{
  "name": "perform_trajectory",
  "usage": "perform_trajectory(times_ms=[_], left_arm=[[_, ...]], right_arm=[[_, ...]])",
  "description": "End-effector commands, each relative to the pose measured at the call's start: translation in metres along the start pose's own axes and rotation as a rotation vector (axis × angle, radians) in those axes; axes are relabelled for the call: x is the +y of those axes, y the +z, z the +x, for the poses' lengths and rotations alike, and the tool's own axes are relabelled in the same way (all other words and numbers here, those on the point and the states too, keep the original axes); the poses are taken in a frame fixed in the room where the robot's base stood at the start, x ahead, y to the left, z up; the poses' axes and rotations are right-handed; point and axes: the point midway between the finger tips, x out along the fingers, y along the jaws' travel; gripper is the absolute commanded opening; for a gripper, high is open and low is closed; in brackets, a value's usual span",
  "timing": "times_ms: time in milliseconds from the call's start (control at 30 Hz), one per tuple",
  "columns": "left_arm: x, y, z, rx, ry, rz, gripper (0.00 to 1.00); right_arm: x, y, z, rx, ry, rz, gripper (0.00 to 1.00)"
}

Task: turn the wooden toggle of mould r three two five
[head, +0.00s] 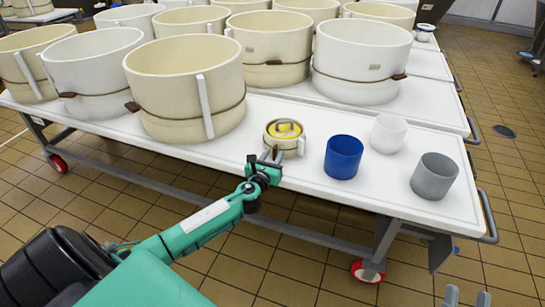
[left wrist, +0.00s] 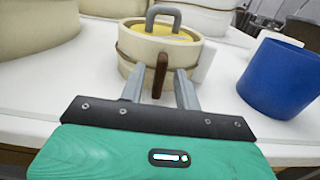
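The small cream mould (head: 300,146) with a yellow lid stands near the front edge of the white table. No readable number shows on it. In the left wrist view the mould (left wrist: 125,42) carries a brown wooden toggle (left wrist: 161,76) on its near side, standing upright. My left gripper (left wrist: 163,82) is open, its two fingers on either side of the toggle, with gaps visible. In the head view my left gripper (head: 272,156) reaches the mould's front and hides the toggle. My right gripper (head: 468,298) shows only its fingertips at the bottom right, apart and empty.
A blue cup (head: 343,160), a white cup (head: 388,134) and a grey cup (head: 434,180) stand right of the mould. A large cream mould (head: 185,85) stands close on its left. Several more big moulds fill the back of the table (head: 300,186).

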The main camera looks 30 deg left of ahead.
Motion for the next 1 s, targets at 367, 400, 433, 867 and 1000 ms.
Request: perform_trajectory(times_ms=[367,400,433,867,1000], left_arm=[[0.0001,-0.0002,-0.0003,0.0,0.0,0.0,0.0],[0.0001,-0.0002,-0.0003,0.0,0.0,0.0,0.0],[0.0001,-0.0002,-0.0003,0.0,0.0,-0.001,0.0],[0.0008,-0.0009,-0.0003,0.001,0.002,-0.134,0.0],[0.0013,-0.0011,-0.0003,0.001,0.002,-0.248,0.0]], right_arm=[[-0.0001,0.0,0.0,-0.001,0.0,0.0,0.36],[-0.0001,0.0,0.0,-0.001,0.0,0.0,0.36],[-0.0001,0.0,0.0,-0.001,0.0,0.0,0.36],[-0.0001,-0.0004,-0.0003,0.003,0.0,0.0,0.36],[0.0,-0.0012,-0.0005,0.009,0.0,-0.001,0.36]])
